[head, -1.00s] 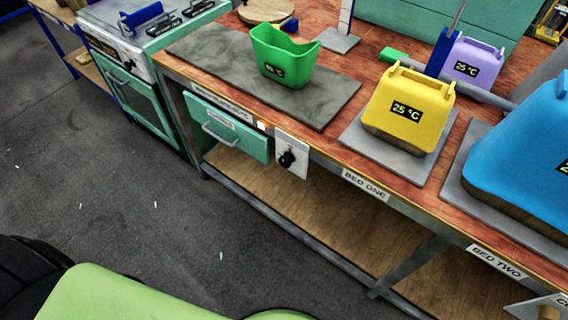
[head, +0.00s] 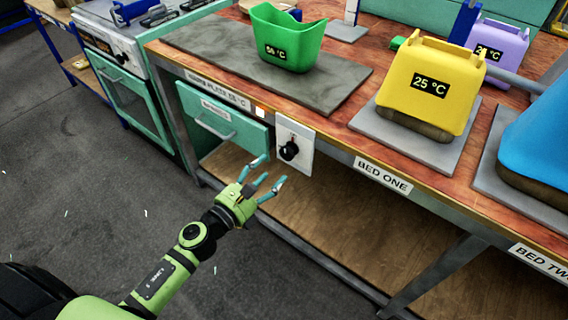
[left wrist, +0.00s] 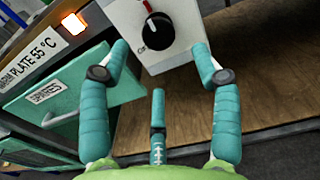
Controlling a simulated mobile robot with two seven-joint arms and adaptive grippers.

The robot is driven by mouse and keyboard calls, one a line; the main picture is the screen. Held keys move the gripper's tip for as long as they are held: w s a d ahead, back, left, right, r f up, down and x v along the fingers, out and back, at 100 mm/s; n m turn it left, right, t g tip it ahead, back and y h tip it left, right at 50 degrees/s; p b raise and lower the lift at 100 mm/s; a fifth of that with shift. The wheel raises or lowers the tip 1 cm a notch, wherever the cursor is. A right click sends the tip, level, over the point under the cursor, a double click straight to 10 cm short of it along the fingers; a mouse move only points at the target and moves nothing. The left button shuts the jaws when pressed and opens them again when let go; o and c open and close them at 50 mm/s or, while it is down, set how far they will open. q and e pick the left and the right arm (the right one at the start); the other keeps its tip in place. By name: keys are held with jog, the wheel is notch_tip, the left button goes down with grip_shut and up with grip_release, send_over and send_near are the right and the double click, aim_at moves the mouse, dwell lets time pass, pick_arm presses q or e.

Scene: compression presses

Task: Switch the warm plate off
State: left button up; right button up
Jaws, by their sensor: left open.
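The warm plate (head: 215,50) is a grey slab on the bench, with a green container (head: 287,38) reading about 55 °C on it. Its control is a black knob (head: 289,150) on a white panel (head: 306,155) on the bench front. The knob also shows in the left wrist view (left wrist: 159,31), with a red mark near its top. A small lamp (left wrist: 74,23) glows orange-white left of the panel. My left gripper (head: 270,176) is open and empty, in front of and below the knob, apart from it. My right gripper is not in view.
A teal drawer (head: 225,118) with a handle sits left of the panel. A yellow container (head: 430,85) stands on a grey bed to the right, with a blue one (head: 540,140) beyond.

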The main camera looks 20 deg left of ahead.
aim_at(285, 156)
pick_arm(q)
jog(key=p+x, duration=0.1)
jog(key=x, duration=0.6)
jog(key=shift+r, duration=0.1)
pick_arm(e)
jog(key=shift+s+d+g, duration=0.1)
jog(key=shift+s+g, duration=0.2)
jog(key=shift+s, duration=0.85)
pick_arm(q)
jog(key=c, duration=1.2)
